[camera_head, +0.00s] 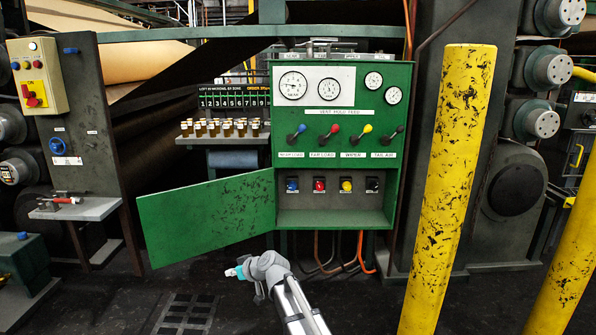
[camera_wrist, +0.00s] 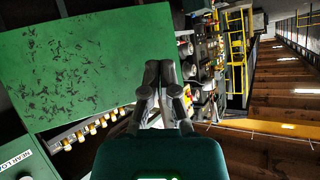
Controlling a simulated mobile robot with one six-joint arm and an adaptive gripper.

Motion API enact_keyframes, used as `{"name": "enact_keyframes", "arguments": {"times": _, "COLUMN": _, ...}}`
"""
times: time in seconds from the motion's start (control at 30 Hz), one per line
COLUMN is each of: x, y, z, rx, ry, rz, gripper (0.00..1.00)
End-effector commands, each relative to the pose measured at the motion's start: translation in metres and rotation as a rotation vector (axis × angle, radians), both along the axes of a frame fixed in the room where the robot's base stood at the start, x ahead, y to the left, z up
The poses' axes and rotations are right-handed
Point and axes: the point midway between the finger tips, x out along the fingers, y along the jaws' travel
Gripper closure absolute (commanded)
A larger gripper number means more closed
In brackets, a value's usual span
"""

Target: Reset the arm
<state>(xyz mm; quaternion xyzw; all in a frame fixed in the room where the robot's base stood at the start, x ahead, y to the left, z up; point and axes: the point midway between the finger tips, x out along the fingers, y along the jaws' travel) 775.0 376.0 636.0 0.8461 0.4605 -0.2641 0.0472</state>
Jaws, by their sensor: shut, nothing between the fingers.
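My arm reaches up from the bottom of the head view, ending in a grey wrist with a teal part in front of the lower edge of the open green door. In the wrist view my gripper (camera_wrist: 164,72) is shut, its fingertips together and nothing between them. The green door (camera_head: 207,218) hangs open to the left of the green cabinet (camera_head: 399,150). The door also fills the upper left of the wrist view (camera_wrist: 75,60), beside my gripper. I cannot tell the exact gap between them.
A yellow post (camera_head: 450,190) stands right of the cabinet; another yellow post (camera_head: 570,255) is at the far right. A shelf of small bottles (camera_head: 220,138) is behind the door. A small grey shelf (camera_head: 75,209) juts out at left. The dark floor ahead is mostly clear.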

Motion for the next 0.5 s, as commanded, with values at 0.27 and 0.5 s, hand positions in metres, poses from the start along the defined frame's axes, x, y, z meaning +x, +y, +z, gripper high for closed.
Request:
{"name": "enact_keyframes", "arguments": {"times": 0.27, "x": -0.065, "y": -0.134, "z": -0.048, "rx": -0.213, "ry": 0.292, "rz": -0.141, "gripper": 1.0}}
{"name": "enact_keyframes", "arguments": {"times": 0.5, "x": -0.13, "y": -0.241, "z": -0.078, "rx": -0.394, "ry": 0.547, "rz": -0.35, "gripper": 1.0}}
